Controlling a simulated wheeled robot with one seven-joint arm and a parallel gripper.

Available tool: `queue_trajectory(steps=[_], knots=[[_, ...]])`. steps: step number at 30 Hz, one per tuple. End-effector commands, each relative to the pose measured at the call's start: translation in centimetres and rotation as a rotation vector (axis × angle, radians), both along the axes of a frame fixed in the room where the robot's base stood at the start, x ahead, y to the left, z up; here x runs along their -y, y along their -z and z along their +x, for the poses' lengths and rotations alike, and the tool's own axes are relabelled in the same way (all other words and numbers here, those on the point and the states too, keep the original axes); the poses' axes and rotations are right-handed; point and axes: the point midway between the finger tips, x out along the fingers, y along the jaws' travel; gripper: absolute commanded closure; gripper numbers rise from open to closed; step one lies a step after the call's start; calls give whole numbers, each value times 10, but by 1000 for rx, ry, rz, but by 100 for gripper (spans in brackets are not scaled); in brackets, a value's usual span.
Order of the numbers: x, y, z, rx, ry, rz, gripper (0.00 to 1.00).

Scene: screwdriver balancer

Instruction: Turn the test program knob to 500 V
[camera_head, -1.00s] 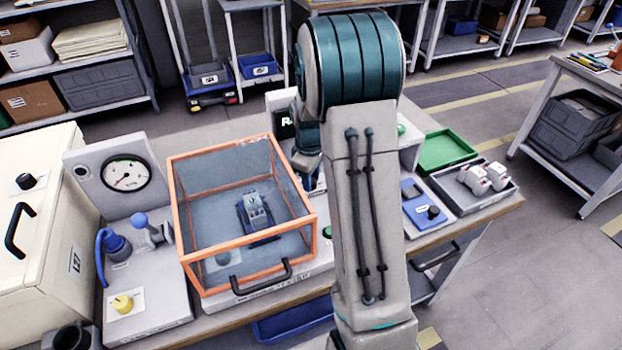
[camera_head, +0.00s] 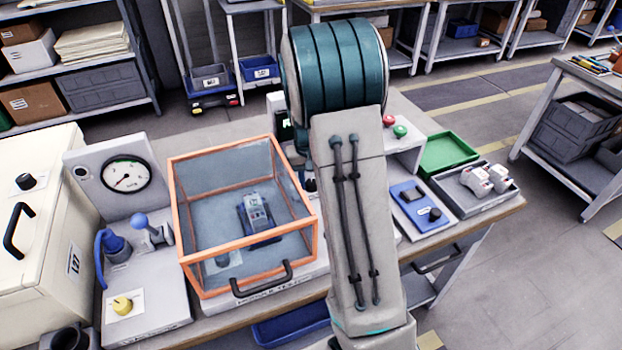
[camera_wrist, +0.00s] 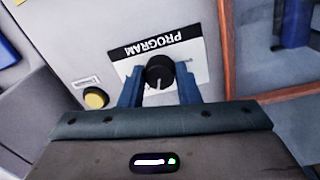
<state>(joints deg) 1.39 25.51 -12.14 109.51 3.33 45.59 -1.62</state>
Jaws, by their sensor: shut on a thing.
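The program knob (camera_wrist: 160,71) is round and black with a white pointer line. It sits on a white panel label (camera_wrist: 180,52) reading PROGRAM, upside down in the wrist view. The pointer line faces the bottom of that view. My gripper (camera_wrist: 159,80) is shut on the knob, with one blue finger on each side of it. No voltage marks are readable around the knob. In the head view, my arm hides the gripper and most of the panel.
A yellow button (camera_wrist: 96,98) is beside the label. A clear box with an orange frame (camera_head: 181,240) and black handle (camera_head: 262,279) stands left of my arm, a device (camera_head: 258,213) inside.

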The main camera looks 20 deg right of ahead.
Motion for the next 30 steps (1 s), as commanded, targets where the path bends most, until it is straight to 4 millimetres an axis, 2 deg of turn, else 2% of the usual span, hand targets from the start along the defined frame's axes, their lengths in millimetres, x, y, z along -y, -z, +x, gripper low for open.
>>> queue_trajectory(steps=[12, 28, 29, 30], knots=[[0, -1, 1, 4, 183, 0, 93], [0, -1, 2, 4, 206, -1, 93], [0, -1, 2, 4, 205, -1, 68], [0, -1, 2, 4, 205, -1, 57]])
